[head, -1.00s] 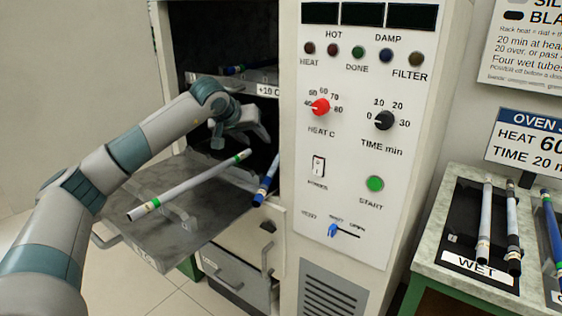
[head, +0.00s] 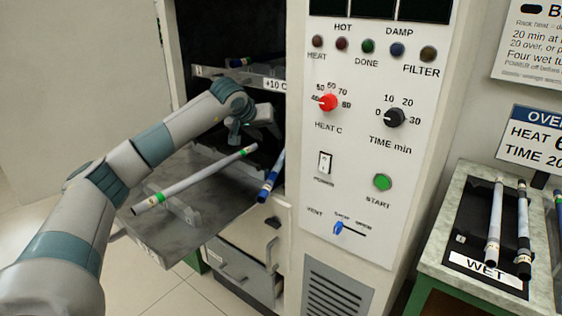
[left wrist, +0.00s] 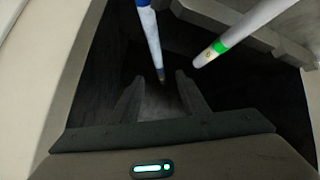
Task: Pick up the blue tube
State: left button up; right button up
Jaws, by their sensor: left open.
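A blue tube (head: 270,178) with a pale band lies tilted at the right side of the oven's pulled-out lower shelf, beside the oven wall. In the left wrist view the blue tube (left wrist: 149,32) comes down from the top, its dark end just beyond the fingertips, slightly left of centre. My left gripper (left wrist: 158,92) is open and empty, with the tube not between its fingers. In the head view the left gripper (head: 262,118) is inside the oven mouth above the tubes' far ends, its fingers hard to make out. My right gripper is out of view.
A white tube with green bands (head: 195,180) lies left of the blue one on the shelf (head: 160,232); it also shows in the left wrist view (left wrist: 245,28). An upper rack (head: 215,76) and oven panel (head: 375,150) bound the space. More tubes lie on the right-hand bench (head: 440,240).

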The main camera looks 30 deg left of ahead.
pick_arm(q)
send_near(284, 151)
jog(key=w+f, duration=0.1)
jog(key=w+a+f, duration=0.1)
jog(key=shift+w+a, duration=0.1)
jog(key=shift+w, duration=0.3)
jog(key=shift+f, duration=0.1)
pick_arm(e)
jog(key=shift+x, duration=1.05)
pick_arm(q)
jog(key=shift+w+f+p, duration=0.35)
jog(key=shift+w+f, duration=0.05)
jog(key=shift+w+d+f, duration=0.25)
jog(key=shift+w+f, duration=0.8)
jog(key=shift+f, duration=0.1)
jog(key=shift+w+a+f, duration=0.1)
jog(key=shift+w+f, duration=0.25)
jog(key=shift+f, duration=0.05)
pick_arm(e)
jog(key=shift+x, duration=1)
pick_arm(q)
jog(key=shift+c, duration=0.3)
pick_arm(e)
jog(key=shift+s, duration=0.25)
pick_arm(q)
grip_shut()
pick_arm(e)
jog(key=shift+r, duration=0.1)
